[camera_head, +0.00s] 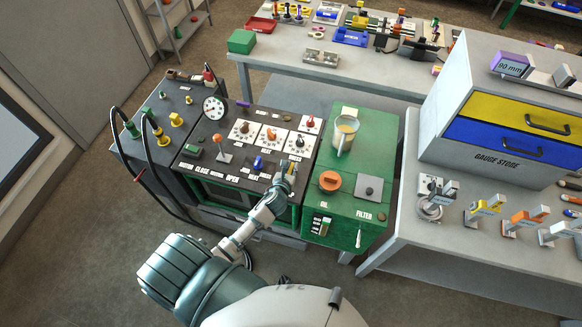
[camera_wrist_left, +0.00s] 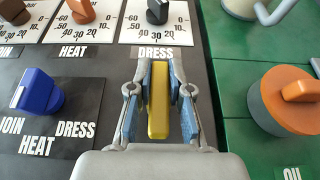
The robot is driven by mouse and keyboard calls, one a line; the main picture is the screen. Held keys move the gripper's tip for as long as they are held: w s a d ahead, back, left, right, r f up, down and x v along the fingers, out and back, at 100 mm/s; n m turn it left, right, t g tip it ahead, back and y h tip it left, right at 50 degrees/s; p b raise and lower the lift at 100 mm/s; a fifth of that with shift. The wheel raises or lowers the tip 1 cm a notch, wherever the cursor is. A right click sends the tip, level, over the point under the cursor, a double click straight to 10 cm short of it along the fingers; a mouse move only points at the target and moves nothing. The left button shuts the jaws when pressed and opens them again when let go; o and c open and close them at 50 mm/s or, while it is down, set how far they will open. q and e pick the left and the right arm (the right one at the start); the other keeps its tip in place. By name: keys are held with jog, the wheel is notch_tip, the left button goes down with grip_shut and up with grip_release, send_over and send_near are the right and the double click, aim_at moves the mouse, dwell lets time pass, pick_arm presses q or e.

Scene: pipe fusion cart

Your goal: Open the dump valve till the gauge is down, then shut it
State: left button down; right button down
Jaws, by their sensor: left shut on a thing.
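My left gripper (camera_head: 287,180) is at the right front part of the dark control panel. In the left wrist view its two blue-padded fingers (camera_wrist_left: 158,115) are shut around an upright yellow lever (camera_wrist_left: 159,100), just in front of the DRESS label. This lever looks like the dump valve's handle, but its own label is hidden. In the head view the gripper covers most of it. The round white gauge (camera_head: 214,107) stands at the panel's back left; its needle is too small to read surely. My right gripper is not in view.
A blue selector knob (camera_wrist_left: 40,92) sits left of my gripper. Dials (camera_head: 270,136) line the panel behind it. On the right, the green tank (camera_head: 345,215) carries an orange cap (camera_wrist_left: 285,100) and a jug (camera_head: 345,135). A red-knobbed lever (camera_head: 223,143) stands farther left.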

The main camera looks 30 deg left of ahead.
pick_arm(q)
jog(key=shift+w+d, duration=0.15)
jog(key=shift+w, duration=0.05)
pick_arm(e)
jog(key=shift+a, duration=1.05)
pick_arm(q)
jog(key=shift+y, duration=0.3)
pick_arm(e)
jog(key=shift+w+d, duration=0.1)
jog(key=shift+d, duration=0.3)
